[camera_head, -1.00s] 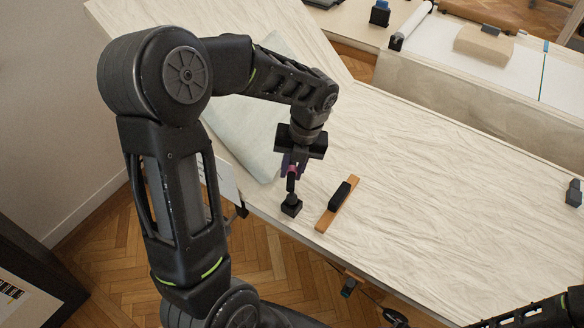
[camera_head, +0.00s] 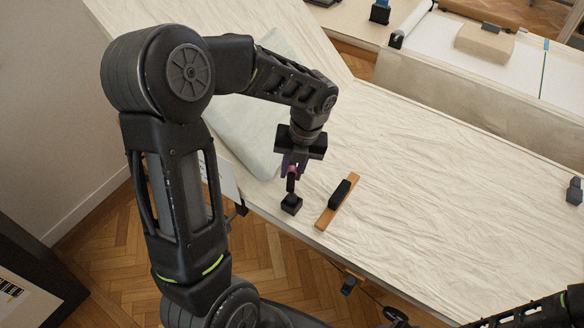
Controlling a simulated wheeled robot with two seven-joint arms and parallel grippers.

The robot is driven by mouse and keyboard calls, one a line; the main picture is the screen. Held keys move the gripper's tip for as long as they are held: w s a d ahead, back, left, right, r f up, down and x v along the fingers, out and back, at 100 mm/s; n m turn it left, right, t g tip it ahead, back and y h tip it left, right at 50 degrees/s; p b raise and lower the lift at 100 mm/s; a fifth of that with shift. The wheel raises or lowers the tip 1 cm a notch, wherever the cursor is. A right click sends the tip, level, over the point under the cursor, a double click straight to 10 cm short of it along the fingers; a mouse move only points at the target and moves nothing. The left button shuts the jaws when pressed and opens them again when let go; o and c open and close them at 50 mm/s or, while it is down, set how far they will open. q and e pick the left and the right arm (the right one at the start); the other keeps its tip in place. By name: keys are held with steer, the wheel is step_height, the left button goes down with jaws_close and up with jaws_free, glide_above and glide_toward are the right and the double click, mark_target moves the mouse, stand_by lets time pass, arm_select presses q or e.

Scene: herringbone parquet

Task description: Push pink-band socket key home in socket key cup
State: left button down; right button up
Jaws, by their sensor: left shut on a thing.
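My left gripper (camera_head: 291,168) points down over the near edge of the cloth-covered table and is shut on the pink-band socket key (camera_head: 291,182). The key is dark, with a small pink band showing between the fingers. It stands roughly upright, its lower end at the top of the black socket key cup (camera_head: 291,205). I cannot tell how deep the key sits in the cup. My right arm shows only in part at the bottom right corner; its gripper is not in view.
A wooden strip with a black block (camera_head: 340,194) lies just right of the cup. A grey-green cloth (camera_head: 245,135) lies behind my left arm. A small dark object (camera_head: 574,192) stands at the far right. The table's middle (camera_head: 450,180) is clear.

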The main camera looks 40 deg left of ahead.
arm_select(q)
steer(key=shift+f+b, duration=0.75)
steer(key=shift+f, duration=0.8)
steer(key=c, duration=1.2)
jaws_free()
steer(key=shift+o, duration=0.2)
steer(key=shift+r, duration=0.1)
steer(key=r, duration=0.5)
steer(key=d+r, duration=0.1)
steer(key=r, duration=0.1)
steer(key=shift+w+d+r+b, duration=0.1)
steer(key=shift+w+r+b, duration=0.2)
steer(key=shift+w+b, duration=0.1)
steer(key=shift+s, duration=0.1)
